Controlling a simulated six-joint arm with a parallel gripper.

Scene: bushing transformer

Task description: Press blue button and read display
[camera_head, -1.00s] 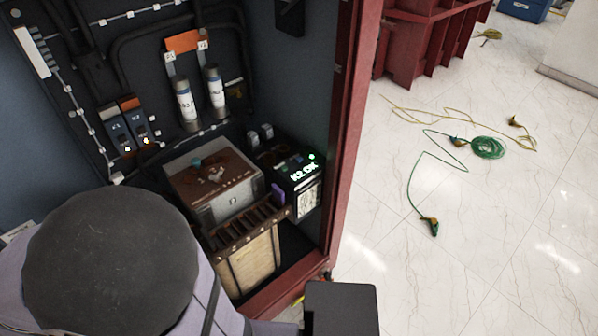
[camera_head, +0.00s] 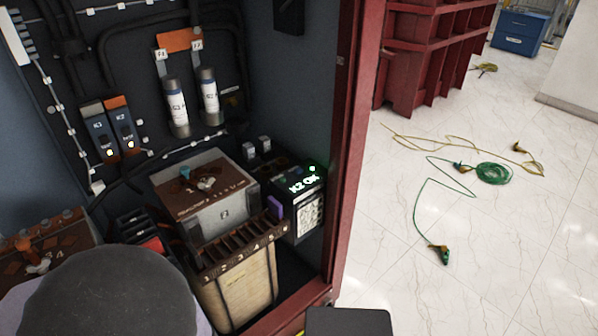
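A dark device (camera_head: 297,205) with a lit green display (camera_head: 303,185) sits inside the open cabinet, against its right wall. The display appears to read "K2 OK", and a green light (camera_head: 312,168) glows above it. A small blue part (camera_head: 185,172) sits on top of a brown-topped grey box (camera_head: 225,210) left of the device; I cannot tell if it is a button. My arm shows at the bottom left as a large dark round joint. My gripper's fingers are not in view.
A beige block with numbered slots (camera_head: 235,285) stands in front of the grey box. Blue switch modules (camera_head: 110,128) and two white cylinders (camera_head: 177,105) are on the back panel. The red cabinet frame (camera_head: 345,150) edges the opening. Cables (camera_head: 490,173) lie on the white floor at right.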

